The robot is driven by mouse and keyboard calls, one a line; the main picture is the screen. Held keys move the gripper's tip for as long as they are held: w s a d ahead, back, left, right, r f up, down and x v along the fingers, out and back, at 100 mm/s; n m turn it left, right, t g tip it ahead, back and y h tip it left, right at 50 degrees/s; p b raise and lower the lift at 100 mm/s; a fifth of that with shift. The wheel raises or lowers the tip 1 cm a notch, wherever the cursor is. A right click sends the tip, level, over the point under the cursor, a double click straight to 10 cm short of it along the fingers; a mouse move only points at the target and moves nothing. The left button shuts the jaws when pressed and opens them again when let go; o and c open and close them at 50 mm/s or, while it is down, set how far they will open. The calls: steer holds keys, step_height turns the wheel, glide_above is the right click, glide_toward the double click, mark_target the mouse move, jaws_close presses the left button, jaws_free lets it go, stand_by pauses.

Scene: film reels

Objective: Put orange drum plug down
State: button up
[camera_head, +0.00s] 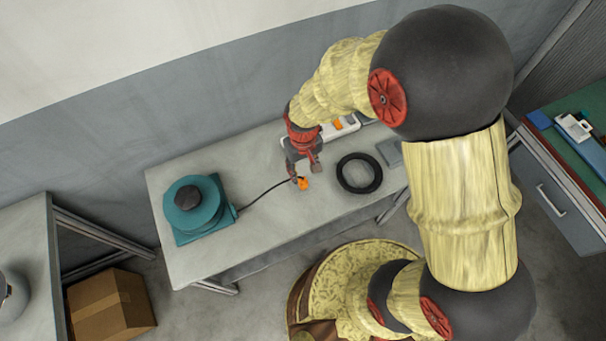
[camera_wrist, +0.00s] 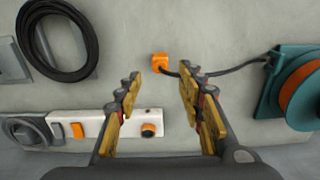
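The orange drum plug (camera_head: 303,184) lies on the grey workbench (camera_head: 265,221). A black cable runs from it to the teal cable drum (camera_head: 190,207) on the left. In the wrist view the plug (camera_wrist: 160,61) sits just beyond the fingertips, roughly centred between them. The drum (camera_wrist: 292,82) is at the right edge there. My gripper (camera_head: 304,175) is over the bench beside the plug. The wrist view shows its two fingers (camera_wrist: 160,75) spread apart with nothing between them, so it is open. Whether a finger touches the plug cannot be told.
A white power strip (camera_wrist: 95,128) with an orange switch lies behind my gripper, near the wall. A black cable coil (camera_head: 359,173) lies to the right, beside a grey plate (camera_head: 389,152). The bench front is clear. A cardboard box (camera_head: 110,306) stands on the floor.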

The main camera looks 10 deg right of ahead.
steer(key=shift+r, duration=1.75)
step_height(320, 180, up, 8)
steer(key=t, duration=0.1)
glide_above(303, 181)
steer(key=d, duration=0.3)
steer(key=s+d+r+m+t, duration=0.2)
steer(key=d+r, duration=0.1)
steer(key=r, duration=0.7)
steer(key=s+d+r+t, duration=0.1)
steer(key=s+d+r, duration=0.2)
steer(key=s+r, duration=0.2)
steer(key=s+d+r+m+t, duration=0.1)
steer(key=s+d+r, duration=0.2)
steer(key=s+r, duration=0.2)
steer(key=shift+s+r+t, duration=0.15)
steer(key=shift+r+t, duration=0.15)
steer(key=shift+r, duration=0.05)
steer(key=shift+c, duration=1.1)
